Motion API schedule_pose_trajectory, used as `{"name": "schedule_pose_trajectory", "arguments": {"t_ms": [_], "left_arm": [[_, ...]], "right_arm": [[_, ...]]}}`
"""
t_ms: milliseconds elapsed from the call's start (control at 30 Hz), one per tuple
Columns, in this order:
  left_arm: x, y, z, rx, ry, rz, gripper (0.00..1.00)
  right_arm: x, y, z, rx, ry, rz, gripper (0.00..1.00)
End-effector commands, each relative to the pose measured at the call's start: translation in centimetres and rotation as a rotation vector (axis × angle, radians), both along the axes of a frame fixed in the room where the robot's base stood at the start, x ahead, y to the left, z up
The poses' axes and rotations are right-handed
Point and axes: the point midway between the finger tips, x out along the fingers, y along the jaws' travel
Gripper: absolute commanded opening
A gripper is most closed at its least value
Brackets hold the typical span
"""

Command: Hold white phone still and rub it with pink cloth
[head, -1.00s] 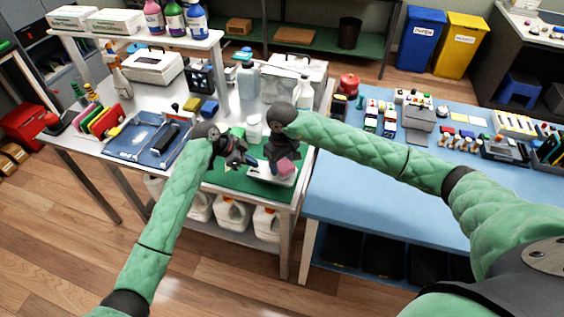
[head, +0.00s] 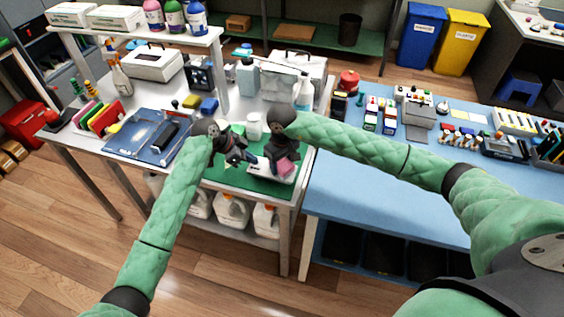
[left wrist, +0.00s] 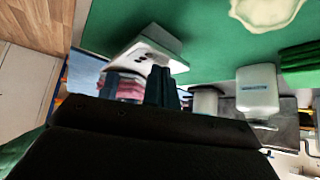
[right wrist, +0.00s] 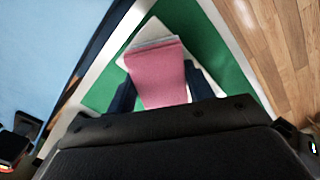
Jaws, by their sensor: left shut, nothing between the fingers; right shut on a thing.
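The white phone (head: 257,169) lies on the green mat (head: 228,178) at the front right of the grey table; its dark camera spots show in the left wrist view (left wrist: 146,54). My left gripper (head: 250,159) is shut and empty at the phone's left end; I cannot tell whether it touches. My right gripper (head: 286,168) is shut on the folded pink cloth (right wrist: 158,75), above the phone's right part. The cloth covers part of the phone (right wrist: 150,30) in the right wrist view, and also shows in the left wrist view (left wrist: 126,86).
A white tub (head: 254,126) and bottles stand behind the mat. A blue tray (head: 128,142) holding a dark phone (head: 164,134) lies to the left. A blue table (head: 340,185) adjoins on the right, its near part clear.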

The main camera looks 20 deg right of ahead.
Motion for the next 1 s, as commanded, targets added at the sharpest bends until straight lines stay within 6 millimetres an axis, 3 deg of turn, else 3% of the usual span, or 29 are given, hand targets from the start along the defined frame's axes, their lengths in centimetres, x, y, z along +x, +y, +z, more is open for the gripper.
{"name": "schedule_pose_trajectory", "arguments": {"t_ms": [1000], "left_arm": [[-0.2,0.1,-0.5,0.004,0.005,-0.001,0.00]], "right_arm": [[-1.0,-1.4,-0.3,0.000,0.000,0.000,0.34]]}}
